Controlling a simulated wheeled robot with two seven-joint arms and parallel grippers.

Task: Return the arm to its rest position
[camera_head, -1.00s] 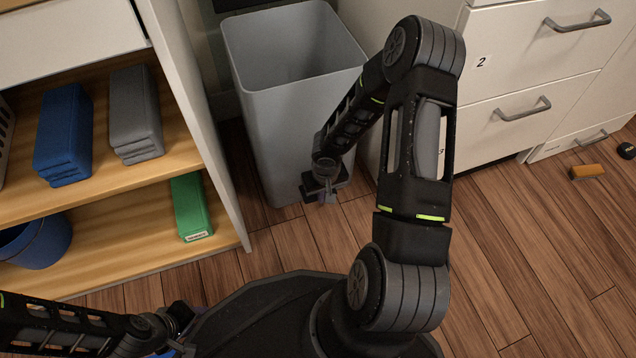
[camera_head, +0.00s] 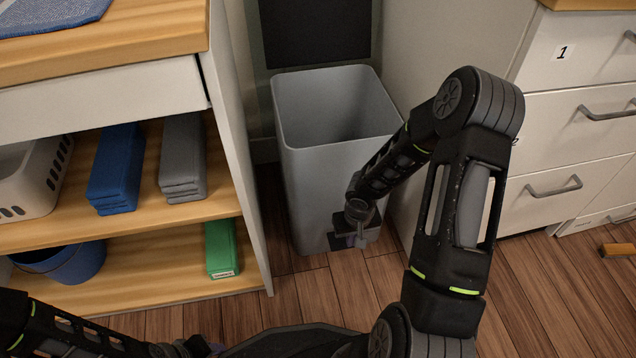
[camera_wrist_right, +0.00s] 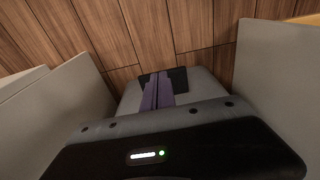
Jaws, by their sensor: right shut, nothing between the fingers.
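My right arm (camera_head: 450,215) reaches forward from the lower right in the head view. Its gripper (camera_head: 347,241) hangs in front of the lower part of the grey bin, pointing down. I cannot tell if it touches the bin. In the right wrist view the fingers (camera_wrist_right: 157,92) are shut together with nothing between them. My left arm lies low at the bottom left, and its gripper (camera_head: 193,348) shows only partly at the bottom edge, so its jaws cannot be made out.
The open grey bin (camera_head: 338,160) stands between a shelf unit (camera_head: 240,150) and white drawers (camera_head: 575,130). The shelves hold a blue stack (camera_head: 117,170), a grey stack (camera_head: 183,160), a green box (camera_head: 221,248), a white basket (camera_head: 35,180) and a blue bucket (camera_head: 75,262). An orange-brown block (camera_head: 617,250) lies right.

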